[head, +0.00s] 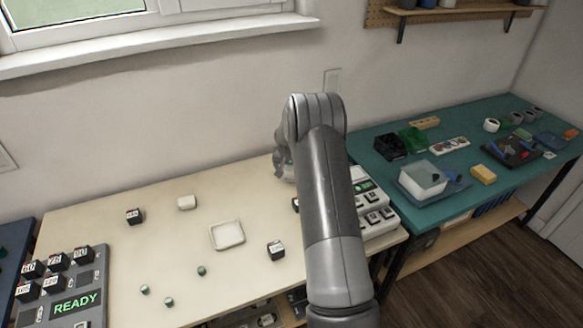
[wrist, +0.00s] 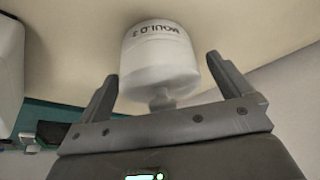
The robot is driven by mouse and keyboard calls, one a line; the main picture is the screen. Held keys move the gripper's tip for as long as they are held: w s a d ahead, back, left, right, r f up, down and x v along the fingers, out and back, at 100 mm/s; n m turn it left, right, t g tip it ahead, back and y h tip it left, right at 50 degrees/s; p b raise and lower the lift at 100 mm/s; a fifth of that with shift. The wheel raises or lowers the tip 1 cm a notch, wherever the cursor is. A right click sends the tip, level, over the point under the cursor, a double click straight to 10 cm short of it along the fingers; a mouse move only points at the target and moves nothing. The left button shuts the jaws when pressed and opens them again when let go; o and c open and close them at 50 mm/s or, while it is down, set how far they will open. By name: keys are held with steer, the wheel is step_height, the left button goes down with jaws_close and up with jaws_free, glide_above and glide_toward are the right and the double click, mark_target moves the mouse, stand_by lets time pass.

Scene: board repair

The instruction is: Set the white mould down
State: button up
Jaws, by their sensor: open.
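The white mould (wrist: 158,60), a round block marked "MOULD 3", shows in the wrist view with its lettering upside down. Its far end is against the cream tabletop (wrist: 70,25); it looks to be standing there, though the contact line is not clear. A narrow knob points from it toward my gripper (wrist: 160,68). My gripper is open, with one finger on each side of the mould's near end and the knob between them. In the head view my arm hides the mould and most of my gripper, near the back of the cream table (head: 90,215).
A white square tray (head: 227,235), a small white block (head: 187,202), dark labelled cubes (head: 276,249) and small green cylinders (head: 202,270) lie on the cream table. A grey keyed device (head: 377,212) stands right of my arm. A teal table (head: 390,185) with several items is further right.

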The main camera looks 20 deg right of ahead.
steer(key=s+a+r+n, duration=0.1)
steer(key=s+a+r, duration=0.3)
steer(key=s+r, duration=0.45)
steer(key=s+a+r+n+t, duration=0.1)
steer(key=s+a+r, duration=0.35)
steer(key=r, duration=0.65)
steer(key=s+a+r+n, duration=0.1)
steer(key=s+a+r, duration=0.3)
steer(key=s+r, duration=0.5)
steer(key=s+a+r+n+y, duration=0.1)
steer(key=s+a, duration=0.3)
steer(key=s, duration=0.8)
steer(key=s+a+r+n+y, duration=0.1)
steer(key=s+a, duration=0.3)
steer(key=s, duration=0.9)
steer(key=shift+a+r+n+t, duration=0.2)
steer(key=shift+r+n+t, duration=0.2)
steer(key=shift+r+n, duration=0.35)
